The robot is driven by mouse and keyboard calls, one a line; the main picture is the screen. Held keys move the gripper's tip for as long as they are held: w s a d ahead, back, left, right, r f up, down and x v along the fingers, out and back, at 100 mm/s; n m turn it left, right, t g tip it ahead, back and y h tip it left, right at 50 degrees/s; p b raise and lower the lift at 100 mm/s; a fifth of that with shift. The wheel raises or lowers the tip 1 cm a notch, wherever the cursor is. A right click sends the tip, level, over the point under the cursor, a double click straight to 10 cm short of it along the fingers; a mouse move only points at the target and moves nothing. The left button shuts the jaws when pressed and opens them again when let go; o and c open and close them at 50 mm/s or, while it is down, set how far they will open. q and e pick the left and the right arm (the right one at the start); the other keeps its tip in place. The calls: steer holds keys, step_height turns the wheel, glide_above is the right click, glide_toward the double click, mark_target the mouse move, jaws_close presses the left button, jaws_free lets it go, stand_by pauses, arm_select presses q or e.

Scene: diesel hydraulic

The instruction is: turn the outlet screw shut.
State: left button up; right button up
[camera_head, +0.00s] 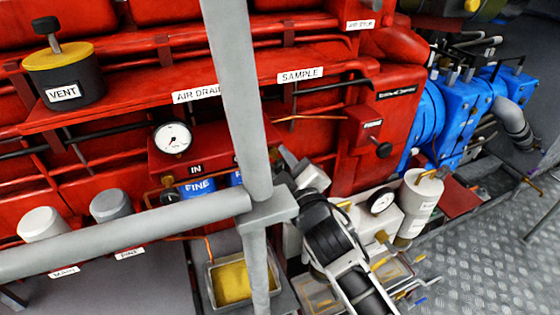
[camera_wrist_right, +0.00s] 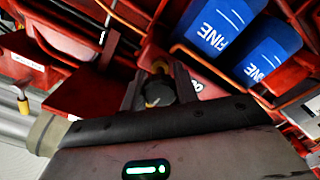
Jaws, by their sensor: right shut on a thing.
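My right gripper (camera_head: 283,163) reaches up from below to the right end of the red filter block (camera_head: 190,150), beside the grey upright rail. In the right wrist view the gripper (camera_wrist_right: 158,90) is shut on a small dark screw knob with brass parts (camera_wrist_right: 160,90), which sits between its two fingers. A partly covered white label (camera_wrist_right: 196,84) shows just right of the fingers. In the head view the knob is hidden behind the gripper and rail. I cannot tell how far the screw is turned. My left gripper is not in view.
Grey rails, upright (camera_head: 238,90) and level (camera_head: 130,235), cross in front of the red engine. Blue FINE filters (camera_wrist_right: 220,28) hang close to the gripper. A gauge (camera_head: 173,138) and an IN label (camera_head: 196,169) are on the block. A white canister (camera_head: 420,195) stands right of my arm.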

stand_by(0.5)
steer(key=o, duration=1)
steer(key=b+v, duration=0.1)
steer(key=v, duration=1.5)
steer(key=shift+b, duration=0.4)
steer(key=shift+f, duration=0.15)
steer(key=s+d+f+m+g+h, duration=0.1)
steer(key=s+d+f+m+g, duration=0.1)
steer(key=f, duration=0.5)
steer(key=s+d+f+m+g+h, duration=0.1)
steer(key=s+d+f+m+g, duration=0.1)
steer(key=f+m, duration=0.3)
steer(key=s+d+f+m+g+h, duration=0.1)
steer(key=s+d+f+m, duration=0.3)
steer(key=f, duration=0.6)
steer(key=shift+s+d+f+g+h, duration=0.3)
steer(key=shift+g+h, duration=0.1)
steer(key=shift+g, duration=0.3)
